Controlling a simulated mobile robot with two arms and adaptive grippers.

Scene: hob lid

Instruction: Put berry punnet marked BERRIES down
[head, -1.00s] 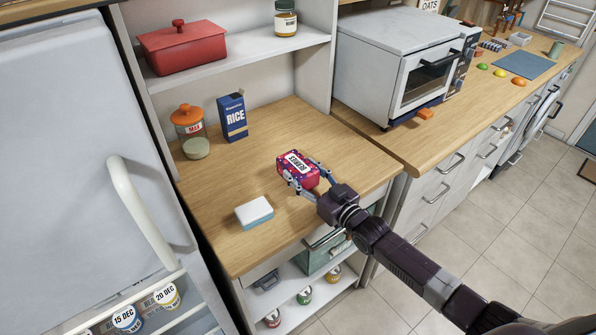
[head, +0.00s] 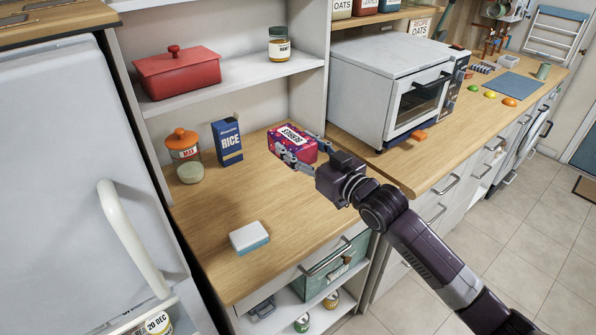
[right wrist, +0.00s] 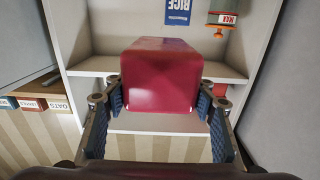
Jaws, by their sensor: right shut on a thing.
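The berry punnet (head: 291,133), dark pink-red with a white BERRIES label on top, is held by my right gripper (head: 303,156). The two fingers are shut on opposite sides of it. It appears raised above the wooden counter (head: 235,190), right of the rice box; the gap beneath it is hidden. In the right wrist view the punnet (right wrist: 162,78) fills the space between the blue-padded fingers (right wrist: 161,112). My left gripper is not in view.
A blue rice box (head: 227,142) and an orange-lidded jar (head: 183,145) stand at the counter's back left. A white-and-blue sponge (head: 249,238) lies near the front. A toaster oven (head: 375,90) stands to the right. The middle of the counter is clear.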

